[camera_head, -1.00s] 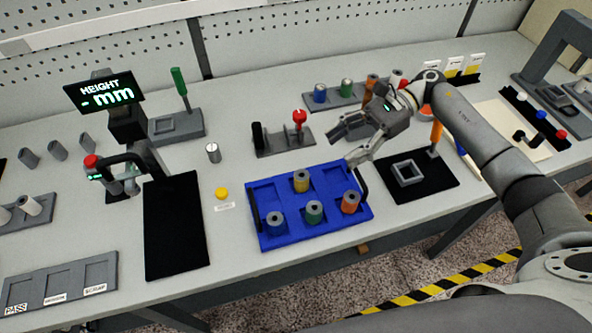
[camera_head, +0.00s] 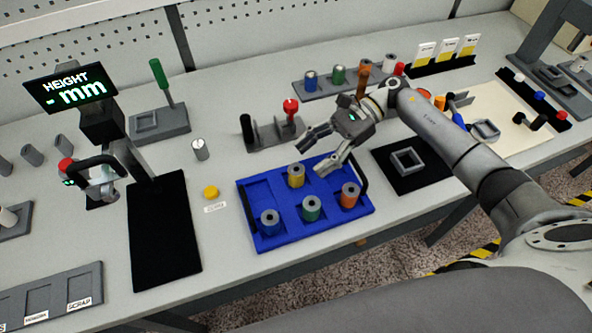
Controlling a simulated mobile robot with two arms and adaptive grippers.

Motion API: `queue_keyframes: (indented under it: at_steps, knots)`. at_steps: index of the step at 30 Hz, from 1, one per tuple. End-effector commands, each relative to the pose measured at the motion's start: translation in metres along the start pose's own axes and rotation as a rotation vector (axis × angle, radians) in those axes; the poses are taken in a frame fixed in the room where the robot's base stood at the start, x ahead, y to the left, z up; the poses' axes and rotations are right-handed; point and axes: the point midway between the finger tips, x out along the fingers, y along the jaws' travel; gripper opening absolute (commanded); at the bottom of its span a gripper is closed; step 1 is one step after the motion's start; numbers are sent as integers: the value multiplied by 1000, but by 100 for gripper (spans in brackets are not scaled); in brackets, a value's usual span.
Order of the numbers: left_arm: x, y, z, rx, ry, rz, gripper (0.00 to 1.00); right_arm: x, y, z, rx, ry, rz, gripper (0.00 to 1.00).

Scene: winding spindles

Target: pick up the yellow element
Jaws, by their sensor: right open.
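The yellow element (camera_head: 296,176) is a small cylinder with a dark hole in its top. It stands upright in the back row of the blue tray (camera_head: 262,243). My right gripper (camera_head: 309,155) is open and empty, with its fingers spread above and just behind and to the right of the yellow element, apart from it as far as I can tell. My left gripper is not in view.
A yellow button (camera_head: 211,192) is to the left.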

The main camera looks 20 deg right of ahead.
Motion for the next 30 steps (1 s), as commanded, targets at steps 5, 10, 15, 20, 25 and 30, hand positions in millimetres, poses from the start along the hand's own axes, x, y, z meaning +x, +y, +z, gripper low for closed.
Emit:
queue_keyframes:
  at_steps: [5,10,15,20,25,30]
  knots:
    - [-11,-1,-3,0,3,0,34,19,1,3,2,-4,3,58]
    - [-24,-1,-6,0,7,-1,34,45,0,3,1,-3,2,58]
    - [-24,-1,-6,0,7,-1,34,53,0,0,0,-1,0,58]
    - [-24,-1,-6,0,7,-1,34,53,0,-1,0,0,0,53]
    - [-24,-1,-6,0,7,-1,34,53,0,0,0,0,0,31]
    - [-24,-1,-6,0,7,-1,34,52,0,0,0,0,0,9]
